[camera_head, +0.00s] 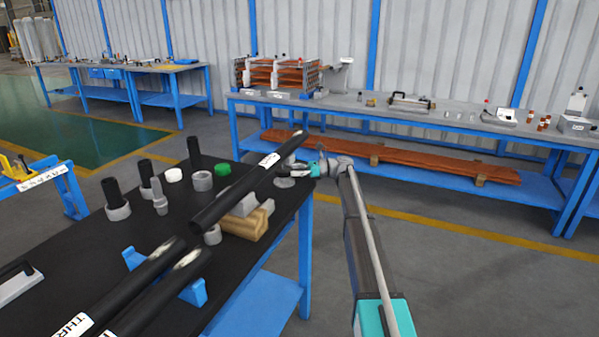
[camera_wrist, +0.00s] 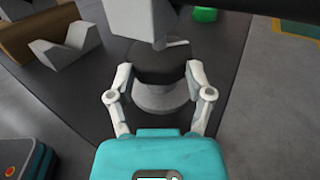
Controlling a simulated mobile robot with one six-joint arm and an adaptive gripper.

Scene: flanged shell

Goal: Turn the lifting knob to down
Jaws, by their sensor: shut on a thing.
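A dark, rounded knob (camera_wrist: 159,63) on a grey, flared base (camera_wrist: 160,98) sits between my fingers in the wrist view. I take it to be the lifting knob; no up or down mark is legible. My gripper (camera_wrist: 159,78) is shut on it, with one finger on each side. A grey block (camera_wrist: 138,17) stands just beyond and partly overhangs it. In the head view my gripper (camera_head: 312,170) is at the black table's far right corner, near the far end of a long black tube (camera_head: 240,190). The knob is hard to make out there.
The black table (camera_head: 120,245) holds a wooden block (camera_head: 243,226), a green cap (camera_head: 223,169), a white cap (camera_head: 173,175) and several upright black tubes. More labelled tubes lie at the front. A blue-framed bench (camera_head: 450,121) stands behind, with open floor between.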

